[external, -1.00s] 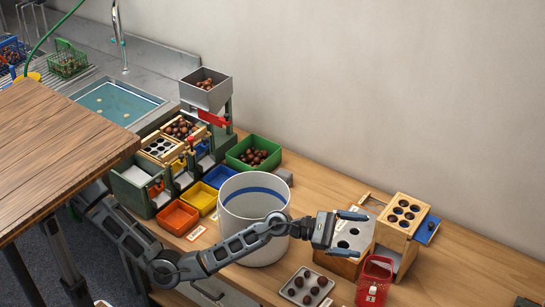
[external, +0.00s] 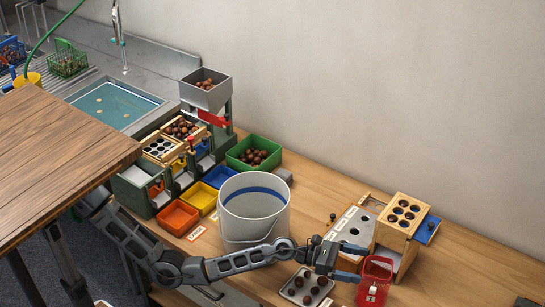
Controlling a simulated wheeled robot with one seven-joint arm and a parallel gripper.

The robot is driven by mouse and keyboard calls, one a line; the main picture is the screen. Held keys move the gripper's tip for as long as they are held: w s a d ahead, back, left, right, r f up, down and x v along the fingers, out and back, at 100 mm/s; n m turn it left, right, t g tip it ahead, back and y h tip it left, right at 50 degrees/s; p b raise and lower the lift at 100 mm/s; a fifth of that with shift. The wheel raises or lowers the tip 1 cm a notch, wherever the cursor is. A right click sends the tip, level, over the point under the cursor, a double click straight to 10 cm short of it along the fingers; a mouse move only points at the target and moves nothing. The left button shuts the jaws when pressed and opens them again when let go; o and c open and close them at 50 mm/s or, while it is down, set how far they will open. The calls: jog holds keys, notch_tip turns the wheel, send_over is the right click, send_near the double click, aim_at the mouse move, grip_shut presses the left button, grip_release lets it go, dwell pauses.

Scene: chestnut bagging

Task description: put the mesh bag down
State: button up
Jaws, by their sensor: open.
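The red mesh bag (external: 374,284) stands upright on the wooden bench at the lower right, with a small white tag on its front. My gripper (external: 361,263) is open, its two blue-tipped fingers pointing right toward the bag. The fingertips are just left of the bag's upper part. I cannot tell whether they touch it. Nothing shows between the fingers.
A grey tray of chestnuts (external: 306,287) lies under my wrist. A white bucket (external: 253,220) stands to the left. A wooden block with holes (external: 403,214) and a holed grey-topped board (external: 350,236) stand behind the bag. The bench at far right (external: 470,262) is mostly clear.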

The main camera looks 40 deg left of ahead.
aim_at(373, 266)
jog(key=b+x, duration=0.2)
jog(key=x, duration=0.3)
jog(key=shift+w+d+b, duration=0.1)
jog(key=shift+w+b, duration=0.1)
jog(key=shift+b, duration=0.2)
